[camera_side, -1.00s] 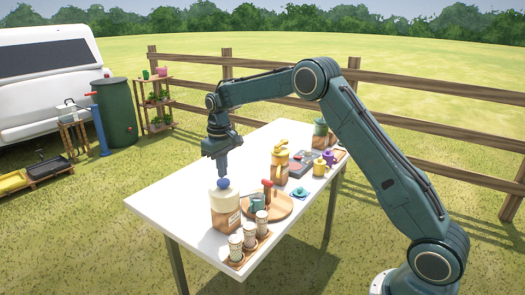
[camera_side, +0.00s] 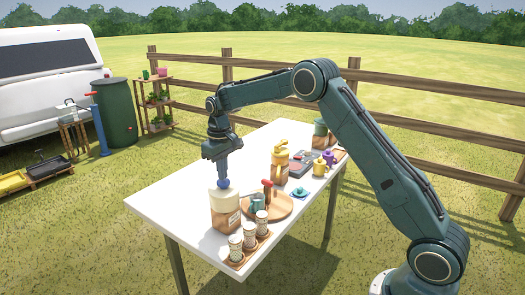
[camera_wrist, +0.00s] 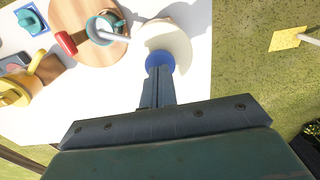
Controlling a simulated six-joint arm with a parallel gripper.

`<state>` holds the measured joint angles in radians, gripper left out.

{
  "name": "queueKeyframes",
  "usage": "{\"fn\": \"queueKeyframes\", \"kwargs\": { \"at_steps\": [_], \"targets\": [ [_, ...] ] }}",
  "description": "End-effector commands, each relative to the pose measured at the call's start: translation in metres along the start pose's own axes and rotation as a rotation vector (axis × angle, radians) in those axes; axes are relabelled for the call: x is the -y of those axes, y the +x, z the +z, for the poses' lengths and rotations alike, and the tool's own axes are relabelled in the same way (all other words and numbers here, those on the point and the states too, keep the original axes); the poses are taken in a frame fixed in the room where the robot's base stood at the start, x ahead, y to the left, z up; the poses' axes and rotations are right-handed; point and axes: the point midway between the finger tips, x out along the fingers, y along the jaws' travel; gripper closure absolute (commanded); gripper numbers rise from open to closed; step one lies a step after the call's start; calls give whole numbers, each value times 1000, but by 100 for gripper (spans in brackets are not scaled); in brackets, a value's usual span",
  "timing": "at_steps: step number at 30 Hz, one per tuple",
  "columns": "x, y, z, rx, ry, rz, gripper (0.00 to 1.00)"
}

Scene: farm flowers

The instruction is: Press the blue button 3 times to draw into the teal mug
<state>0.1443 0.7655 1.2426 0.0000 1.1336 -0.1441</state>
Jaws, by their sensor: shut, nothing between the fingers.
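The blue button (camera_side: 223,183) tops a cream and brown dispenser (camera_side: 226,213) near the table's front left edge. It also shows in the wrist view (camera_wrist: 161,61). My gripper (camera_side: 222,176) is shut and empty, pointing down with its fingertips at the top of the button; they appear to touch it, but I cannot be sure. The teal mug (camera_side: 257,204) stands on a round wooden board (camera_side: 287,208) beside the dispenser. In the wrist view the mug (camera_wrist: 104,28) is at the upper left, with the pale spout (camera_wrist: 114,37) reaching over it.
A red-handled thing (camera_wrist: 66,42) stands on the board close to the mug. Several patterned cups (camera_side: 249,235) stand on a small tray in front. A yellow-topped dispenser (camera_side: 279,163) and a yellow mug (camera_side: 319,167) are farther back. The table's left end (camera_side: 160,200) is clear.

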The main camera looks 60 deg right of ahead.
Motion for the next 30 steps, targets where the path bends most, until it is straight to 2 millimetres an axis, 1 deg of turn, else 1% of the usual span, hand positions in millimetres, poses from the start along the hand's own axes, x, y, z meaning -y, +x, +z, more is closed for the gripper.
{"fn": "queueKeyframes", "kwargs": {
  "at_steps": [21, 30],
  "targets": [
    [0, 19, 0, 1, 0, 0, 100],
    [0, 18, 0, 1, 0, 0, 100]
  ]
}}
